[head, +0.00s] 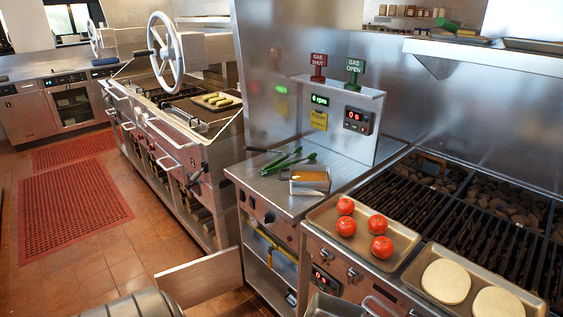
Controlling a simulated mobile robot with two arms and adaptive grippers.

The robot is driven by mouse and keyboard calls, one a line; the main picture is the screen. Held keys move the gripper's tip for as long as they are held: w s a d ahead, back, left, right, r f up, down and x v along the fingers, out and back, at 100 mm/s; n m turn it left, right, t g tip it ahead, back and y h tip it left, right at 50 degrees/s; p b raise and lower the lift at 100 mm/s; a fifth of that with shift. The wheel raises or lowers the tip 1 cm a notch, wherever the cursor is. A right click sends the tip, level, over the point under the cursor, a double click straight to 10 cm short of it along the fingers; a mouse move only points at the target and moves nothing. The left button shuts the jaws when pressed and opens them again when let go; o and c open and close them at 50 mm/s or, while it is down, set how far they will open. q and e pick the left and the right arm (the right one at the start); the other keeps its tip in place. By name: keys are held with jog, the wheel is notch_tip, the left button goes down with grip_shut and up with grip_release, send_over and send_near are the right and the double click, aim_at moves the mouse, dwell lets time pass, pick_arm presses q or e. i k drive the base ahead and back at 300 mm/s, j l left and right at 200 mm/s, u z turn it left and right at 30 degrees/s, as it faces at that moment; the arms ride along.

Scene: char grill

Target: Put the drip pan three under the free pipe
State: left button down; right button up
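I cannot pick out drip pan three or the free pipe in the head view. A grey metal container (326,306) is cut off by the bottom edge, in front of the grill; I cannot tell whether it is a drip pan. A small metal pan (310,188) with something orange-brown in it sits on the steel counter (262,192). No number shows on either. Neither of my grippers is in view.
The char grill (405,195) is at right, with a tray of tomatoes (322,216) and a tray of pale rounds (420,287) on its front. A panel (199,277) juts into the aisle. Red mats (72,205) lie on clear floor at left.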

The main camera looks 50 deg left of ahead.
aim_at(277, 277)
jog(key=k+j, duration=0.1)
jog(key=j, duration=0.3)
jog(key=k+j+z, duration=0.1)
jog(key=j, duration=0.25)
jog(key=k+j, duration=0.1)
jog(key=j, duration=0.3)
jog(key=k+j+z, duration=0.15)
jog(key=j, duration=0.2)
jog(key=k+j, duration=0.1)
jog(key=j, duration=0.3)
jog(key=k+j+z, duration=0.1)
jog(key=j, duration=0.25)
